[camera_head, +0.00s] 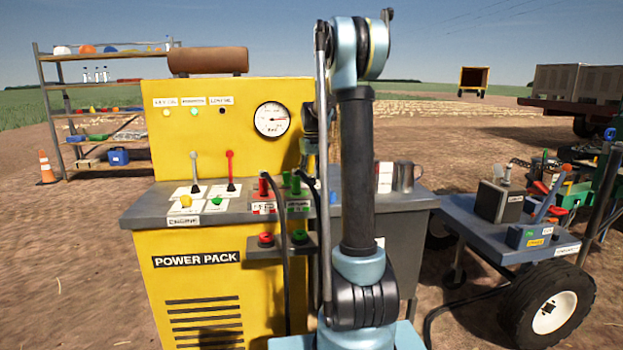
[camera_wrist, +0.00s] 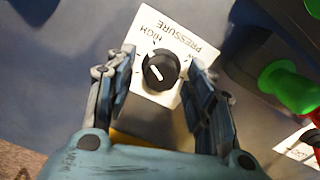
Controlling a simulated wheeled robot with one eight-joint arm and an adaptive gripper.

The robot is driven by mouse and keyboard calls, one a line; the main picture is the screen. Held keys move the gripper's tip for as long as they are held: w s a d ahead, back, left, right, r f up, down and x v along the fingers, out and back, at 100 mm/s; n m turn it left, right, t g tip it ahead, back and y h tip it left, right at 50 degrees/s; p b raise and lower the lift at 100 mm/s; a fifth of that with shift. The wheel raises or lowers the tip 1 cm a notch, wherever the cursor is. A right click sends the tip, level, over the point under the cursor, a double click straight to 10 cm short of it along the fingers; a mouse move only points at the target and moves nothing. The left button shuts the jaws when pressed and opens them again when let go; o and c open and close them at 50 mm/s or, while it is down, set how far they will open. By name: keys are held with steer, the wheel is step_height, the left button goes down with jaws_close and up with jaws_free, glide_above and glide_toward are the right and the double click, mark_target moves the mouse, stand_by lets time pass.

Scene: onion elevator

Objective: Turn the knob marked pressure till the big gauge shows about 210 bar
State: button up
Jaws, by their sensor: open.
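The pressure knob (camera_wrist: 160,70) is black and round with a white pointer line, on a white plate (camera_wrist: 176,32) marked PRESSURE and HIGH, in the wrist view. My gripper (camera_wrist: 160,75) is open, with one finger on each side of the knob; a gap shows on both sides. The knob is hidden behind my arm in the head view. The big gauge (camera_head: 272,119) is a white dial on the yellow panel; its needle points to the right, and its numbers are too small to read.
The yellow power pack (camera_head: 197,275) has levers (camera_head: 231,172) and red and green hose couplings (camera_head: 264,187) on its grey top. A green coupling (camera_wrist: 278,78) stands right of my gripper in the wrist view. A metal mug (camera_head: 403,177) and a cart (camera_head: 480,232) are to the right.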

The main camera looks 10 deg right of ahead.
mark_target(312, 177)
step_height(312, 177, up, 12)
stand_by(0.6)
steer(key=s+f+m+t, duration=0.1)
steer(key=s+f, duration=0.2)
steer(key=s, duration=1)
steer(key=s+f+m, duration=0.1)
steer(key=s+f, duration=0.2)
steer(key=s, duration=1)
steer(key=s+f+m+t, duration=0.1)
steer(key=s+f, duration=1.7)
steer(key=shift+s, duration=0.1)
steer(key=shift+w+f, duration=0.15)
steer(key=shift+w, duration=0.3)
